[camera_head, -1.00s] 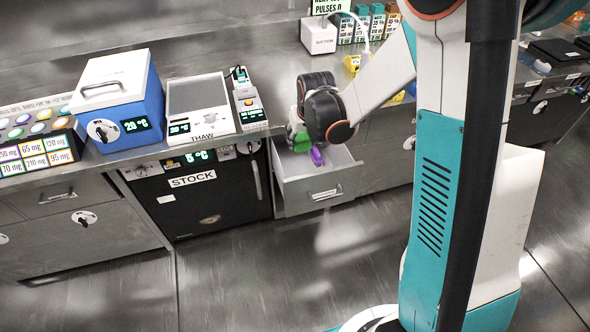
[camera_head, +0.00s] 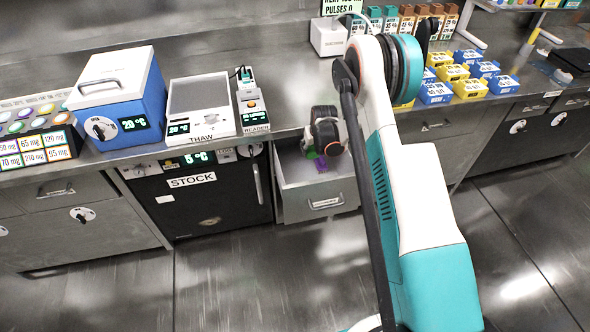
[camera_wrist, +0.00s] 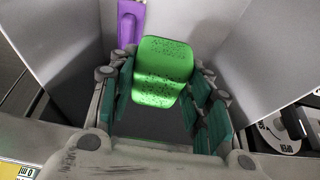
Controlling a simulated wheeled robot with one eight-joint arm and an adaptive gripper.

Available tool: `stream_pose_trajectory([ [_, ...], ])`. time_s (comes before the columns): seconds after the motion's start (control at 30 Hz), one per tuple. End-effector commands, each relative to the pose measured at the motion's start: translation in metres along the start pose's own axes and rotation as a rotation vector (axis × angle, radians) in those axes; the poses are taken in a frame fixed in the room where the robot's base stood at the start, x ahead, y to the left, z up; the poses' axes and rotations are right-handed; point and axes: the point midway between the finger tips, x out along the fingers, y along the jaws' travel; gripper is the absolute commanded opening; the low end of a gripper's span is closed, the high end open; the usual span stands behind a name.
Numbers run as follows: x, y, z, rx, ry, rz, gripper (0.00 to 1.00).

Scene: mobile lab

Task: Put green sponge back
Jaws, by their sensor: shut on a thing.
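The green sponge (camera_wrist: 163,66) is between the fingers of my gripper (camera_wrist: 165,95) in the wrist view, and the gripper is shut on it. In the head view my gripper (camera_head: 318,150) is over the open drawer (camera_head: 324,202), at its back part. Only a sliver of the green sponge (camera_head: 309,154) shows there beside the gripper. A purple object (camera_wrist: 130,22) lies in the drawer just beyond the sponge; it also shows in the head view (camera_head: 320,163). Whether the sponge touches the drawer floor I cannot tell.
The black STOCK unit (camera_head: 205,206) stands left of the drawer. On the counter above are the THAW plate (camera_head: 198,97), the reader (camera_head: 252,112) and a blue box (camera_head: 118,105). Blue and yellow boxes (camera_head: 468,75) stand at the right. The floor in front is clear.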

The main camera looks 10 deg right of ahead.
Motion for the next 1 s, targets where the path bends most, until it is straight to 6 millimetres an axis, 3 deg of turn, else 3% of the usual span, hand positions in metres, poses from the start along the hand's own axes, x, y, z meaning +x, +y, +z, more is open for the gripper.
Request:
stream_pose_trajectory([
  [0.63,0.132,-0.001,0.054,-0.001,0.0,0.0,0.23],
  [0.8,0.134,-0.027,0.039,-0.004,0.0,-0.001,0.23],
  [1.0,0.135,-0.037,0.032,-0.002,0.0,-0.001,0.23],
])
